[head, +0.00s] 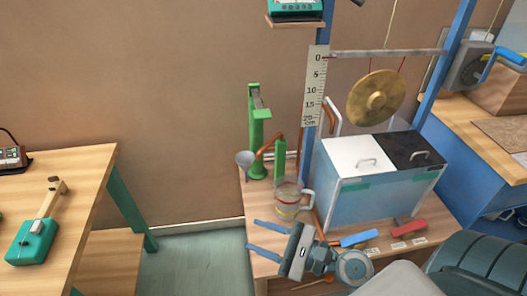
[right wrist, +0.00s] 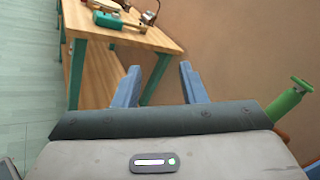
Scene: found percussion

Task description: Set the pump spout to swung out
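The green pump (head: 258,130) stands upright at the left end of the workbench. An orange-brown spout pipe (head: 268,146) shows at its side, beside a grey funnel (head: 244,158); which way the spout counts as set I cannot tell. A clear jug (head: 288,196) with coloured bands stands in front of the pump. My right gripper (head: 252,234) is open and empty, pointing left, in front of and below the pump and jug, apart from both. In the right wrist view its two blue fingers (right wrist: 158,72) are spread, with a green pump part (right wrist: 290,99) at right. My left gripper is out of view.
Right of the pump are a tank (head: 365,205) with white and black lids, a ruler (head: 315,85) and a hanging gong (head: 376,97). Blue (head: 360,238) and red (head: 409,226) blocks lie in front. A wooden table (head: 75,190) stands left, across a floor gap.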

